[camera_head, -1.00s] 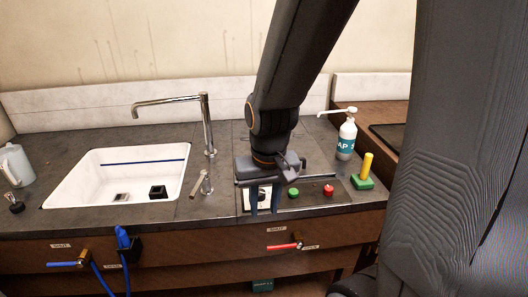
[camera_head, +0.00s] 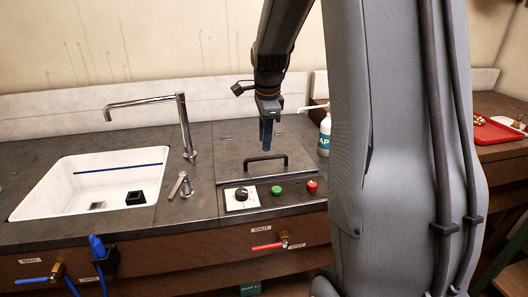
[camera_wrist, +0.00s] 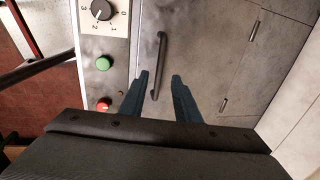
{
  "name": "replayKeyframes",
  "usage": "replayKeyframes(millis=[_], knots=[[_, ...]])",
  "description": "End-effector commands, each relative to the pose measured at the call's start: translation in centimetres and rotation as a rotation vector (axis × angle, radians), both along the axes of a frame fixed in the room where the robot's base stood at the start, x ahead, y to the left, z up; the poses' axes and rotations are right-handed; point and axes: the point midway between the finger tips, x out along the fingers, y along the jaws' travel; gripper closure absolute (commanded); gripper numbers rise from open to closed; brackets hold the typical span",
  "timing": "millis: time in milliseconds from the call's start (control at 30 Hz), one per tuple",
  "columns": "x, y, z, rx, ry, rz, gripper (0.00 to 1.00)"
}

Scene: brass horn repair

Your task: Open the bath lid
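The bath lid (camera_head: 235,150) is a flat grey panel lying shut, level with the counter. It also shows in the wrist view (camera_wrist: 200,60). Its black bar handle (camera_head: 267,160) runs along the front edge of the lid. My gripper (camera_head: 266,143) points down above the lid, over the handle area in the head view. In the wrist view my gripper (camera_wrist: 158,85) is open and empty, its two blue fingers apart. The handle (camera_wrist: 161,50) appears in line with the gap between them. I cannot tell the exact height between fingertips and handle.
A white sink (camera_head: 45,190) with a tall faucet (camera_head: 183,125) is left. A soap bottle (camera_head: 325,135) stands right.

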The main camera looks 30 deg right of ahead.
Motion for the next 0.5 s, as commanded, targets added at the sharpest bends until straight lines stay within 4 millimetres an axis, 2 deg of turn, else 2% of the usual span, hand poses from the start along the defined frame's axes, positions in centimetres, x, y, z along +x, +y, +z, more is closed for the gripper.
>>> replayKeyframes(millis=[200,500], knots=[[0.4,-0.1,-3.5,0.001,0.005,0.002,0.71],[0.9,-0.2,-5.6,0.0,0.001,0.003,0.71]])
